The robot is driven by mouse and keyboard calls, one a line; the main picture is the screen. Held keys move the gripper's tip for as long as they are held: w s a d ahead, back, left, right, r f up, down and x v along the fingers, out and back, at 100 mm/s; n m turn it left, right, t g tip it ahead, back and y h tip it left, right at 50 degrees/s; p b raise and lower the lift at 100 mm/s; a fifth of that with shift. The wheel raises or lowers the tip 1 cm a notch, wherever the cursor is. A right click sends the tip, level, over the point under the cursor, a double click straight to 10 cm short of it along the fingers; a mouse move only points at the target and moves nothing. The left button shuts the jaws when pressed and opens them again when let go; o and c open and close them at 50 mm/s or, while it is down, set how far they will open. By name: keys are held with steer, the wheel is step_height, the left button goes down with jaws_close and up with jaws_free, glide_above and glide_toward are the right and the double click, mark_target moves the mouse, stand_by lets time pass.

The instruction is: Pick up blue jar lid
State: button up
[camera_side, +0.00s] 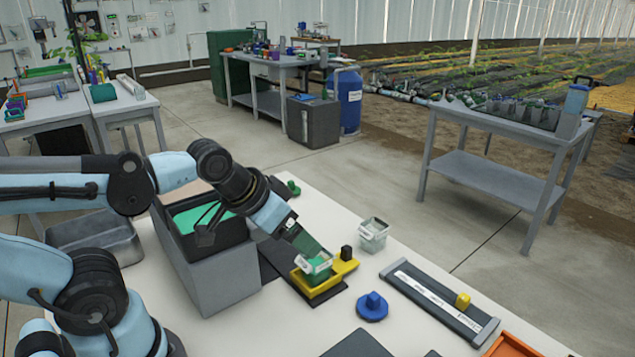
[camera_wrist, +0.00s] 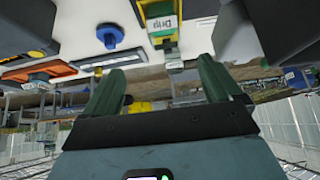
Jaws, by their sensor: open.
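The blue jar lid (camera_side: 372,306) is a round blue disc with a raised knob, lying flat on the white table, right of and nearer the camera than my gripper. It also shows in the wrist view (camera_wrist: 110,36), at the upper left. My gripper (camera_side: 310,250) is tilted down over a green labelled box (camera_side: 316,268) on a yellow holder (camera_side: 322,289). Its two dark green fingers are spread apart in the wrist view (camera_wrist: 160,72), with nothing held between them. The lid is clear of the fingers; whether they touch the green box cannot be told.
A clear container (camera_side: 373,236) stands behind the lid. An orange tray (camera_side: 512,346) is at the front right. A grey bin (camera_side: 215,265) stands left. Bare table surrounds the lid.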

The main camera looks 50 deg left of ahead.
steer(key=shift+w, duration=0.1)
steer(key=g, duration=0.7)
glide_above(374, 295)
step_height(374, 295, down, 2)
step_height(374, 295, down, 11)
steer(key=shift+f, duration=0.2)
steer(key=c, duration=1.1)
